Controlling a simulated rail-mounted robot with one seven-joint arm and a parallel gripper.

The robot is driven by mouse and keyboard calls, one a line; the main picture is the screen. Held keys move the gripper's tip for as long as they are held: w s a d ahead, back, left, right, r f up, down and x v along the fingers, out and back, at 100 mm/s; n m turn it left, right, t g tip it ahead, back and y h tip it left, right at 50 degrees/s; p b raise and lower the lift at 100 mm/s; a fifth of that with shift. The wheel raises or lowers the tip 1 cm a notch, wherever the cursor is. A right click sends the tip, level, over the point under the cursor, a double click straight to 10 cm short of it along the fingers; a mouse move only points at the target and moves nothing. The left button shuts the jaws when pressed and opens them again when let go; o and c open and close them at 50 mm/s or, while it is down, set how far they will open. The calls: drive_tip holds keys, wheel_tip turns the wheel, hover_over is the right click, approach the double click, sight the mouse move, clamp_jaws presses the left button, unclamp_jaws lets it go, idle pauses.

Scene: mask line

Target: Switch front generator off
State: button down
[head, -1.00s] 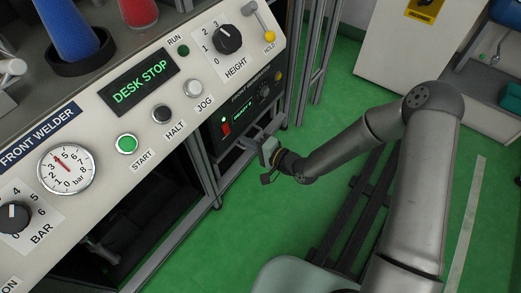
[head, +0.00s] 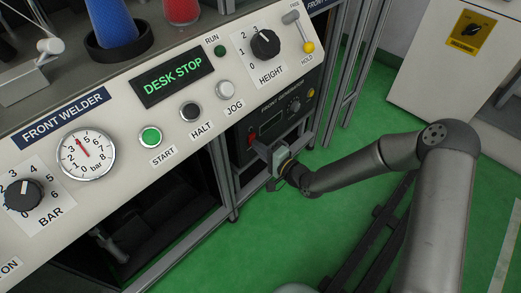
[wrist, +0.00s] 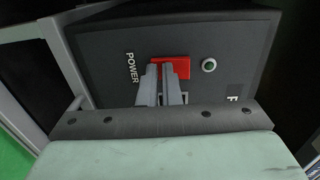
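The front generator (head: 285,108) is a dark panel under the desk at right, with its label, a small display (head: 271,124) that looks dark, and a knob (head: 294,104). Its red power switch (head: 251,139) is at the panel's left. In the wrist view the red switch (wrist: 176,66) sits beside the word POWER, with a round dark green lamp or button (wrist: 209,65) to its right. My gripper (head: 261,148) is in front of the panel. Its fingers (wrist: 160,68) are together and empty, tips at the switch and covering part of it. Whether they touch it is unclear.
The desk above carries the DESK STOP display (head: 173,77), the START button (head: 150,137), the HALT button (head: 190,111), the JOG button (head: 226,90) and the HEIGHT knob (head: 265,44). A metal frame post (head: 352,70) stands right of the generator.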

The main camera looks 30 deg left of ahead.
drive_tip(key=shift+a+r+p, duration=0.15)
drive_tip(key=shift+a+p, duration=0.15)
drive_tip(key=shift+p, duration=0.05)
drive_tip(key=s+d+f+p, duration=0.2)
drive_tip(key=d+p, duration=0.1)
drive_tip(key=d, duration=1.1)
drive_tip(key=shift+s+d+f, duration=0.15)
drive_tip(key=shift+s+f, duration=0.05)
drive_tip(key=shift+s, duration=0.05)
drive_tip(key=w+d+r+n+t+h+p, duration=0.1)
drive_tip(key=w+d+r+n+h+p, duration=0.15)
drive_tip(key=d+r+h+p, duration=0.75)
drive_tip(key=w+d+r+n+h+p, duration=0.2)
drive_tip(key=w+d+r+h+p, duration=0.25)
drive_tip(key=d+r+p, duration=0.7)
drive_tip(key=s+d+r+m+g+h+p, duration=0.1)
drive_tip(key=s+d+r+h+p, duration=0.15)
drive_tip(key=d+r, duration=0.45)
drive_tip(key=s+d+r+m+h+p, duration=0.1)
drive_tip(key=s+d+r+p, duration=0.2)
drive_tip(key=r, duration=0.9)
drive_tip(key=s+d+r+g+y+p, duration=0.1)
drive_tip(key=s+r+p, duration=0.4)
drive_tip(key=s+r, duration=0.8)
drive_tip(key=shift+s+r+g+p, duration=0.4)
drive_tip(key=shift+s+g, duration=0.3)
drive_tip(key=shift+g, duration=0.1)
